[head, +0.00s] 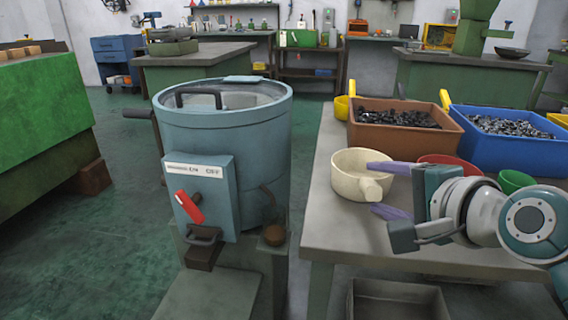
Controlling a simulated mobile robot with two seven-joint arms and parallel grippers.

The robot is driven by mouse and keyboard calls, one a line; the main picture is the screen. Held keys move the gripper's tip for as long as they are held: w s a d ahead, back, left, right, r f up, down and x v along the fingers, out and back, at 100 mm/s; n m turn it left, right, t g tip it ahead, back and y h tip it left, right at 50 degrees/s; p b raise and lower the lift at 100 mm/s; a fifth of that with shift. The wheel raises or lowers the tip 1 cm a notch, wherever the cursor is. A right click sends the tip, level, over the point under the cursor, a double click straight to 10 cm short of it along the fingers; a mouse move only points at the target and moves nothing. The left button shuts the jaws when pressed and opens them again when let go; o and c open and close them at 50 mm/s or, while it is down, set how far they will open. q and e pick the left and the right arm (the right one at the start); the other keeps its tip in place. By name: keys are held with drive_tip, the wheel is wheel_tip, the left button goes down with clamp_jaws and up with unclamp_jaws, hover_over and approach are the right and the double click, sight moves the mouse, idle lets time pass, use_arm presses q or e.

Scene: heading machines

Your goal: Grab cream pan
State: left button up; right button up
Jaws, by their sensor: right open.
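The cream pan (349,172) stands upright on the grey table (335,225), near its left edge. Its short handle points toward the front right. My right gripper (383,189) comes in from the right, its two purple fingers spread apart. The upper finger reaches toward the pan's right rim, and the lower finger lies in front of the handle. The handle shows between the fingers. I cannot tell whether either finger touches the pan. My left gripper is not in view.
Behind the pan are a brown bin (385,139) and a blue bin (510,150) of small dark parts. A red bowl (450,160) and a green bowl (513,180) sit near my right arm. A blue-grey drum machine (225,150) with a red switch stands left of the table.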

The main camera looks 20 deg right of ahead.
drive_tip(key=b+x, duration=0.1)
drive_tip(key=x, duration=0.2)
drive_tip(key=shift+w+d+f, duration=0.2)
drive_tip(key=shift+w+f, duration=0.1)
drive_tip(key=shift+c, duration=0.2)
drive_tip(key=shift+s, duration=0.1)
clamp_jaws()
drive_tip(key=shift+r, duration=0.1)
idle(0.8)
